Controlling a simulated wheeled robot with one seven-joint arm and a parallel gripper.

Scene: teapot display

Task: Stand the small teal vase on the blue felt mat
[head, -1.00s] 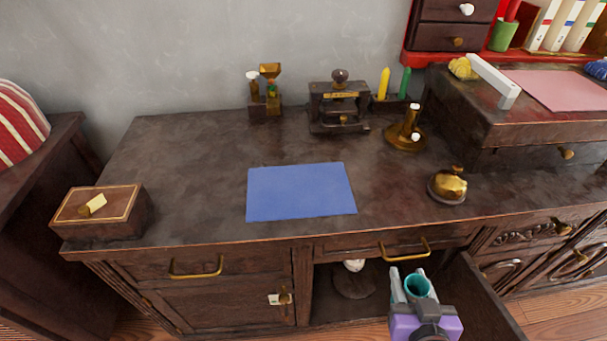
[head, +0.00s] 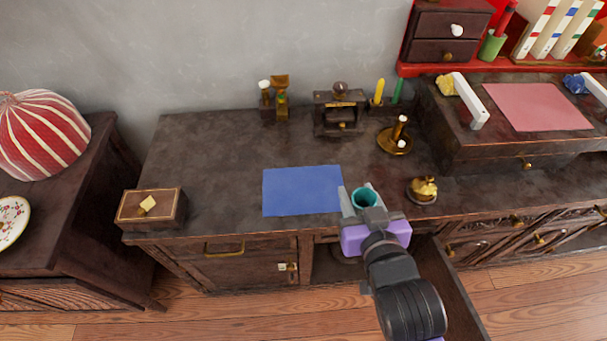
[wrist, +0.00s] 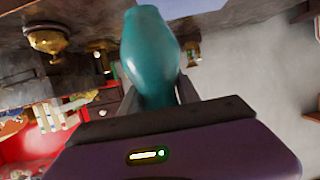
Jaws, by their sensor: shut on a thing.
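My gripper (head: 366,205) is shut on the small teal vase (head: 365,196), with a finger on either side of it. In the head view the vase's open mouth faces up toward the camera, at the right edge of the blue felt mat (head: 290,190). The mat lies flat and bare on the dark cabinet top. How high the vase is above the top is hard to tell. In the wrist view the vase (wrist: 150,55) fills the space between the fingers, and its lower part is hidden behind the gripper.
A brass bell (head: 423,190) stands right of the vase. A brass candlestick (head: 396,140), a small dark press (head: 340,112) and a wooden box (head: 152,207) stand on the cabinet top (head: 215,150). A cabinet door (head: 450,285) hangs open below.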

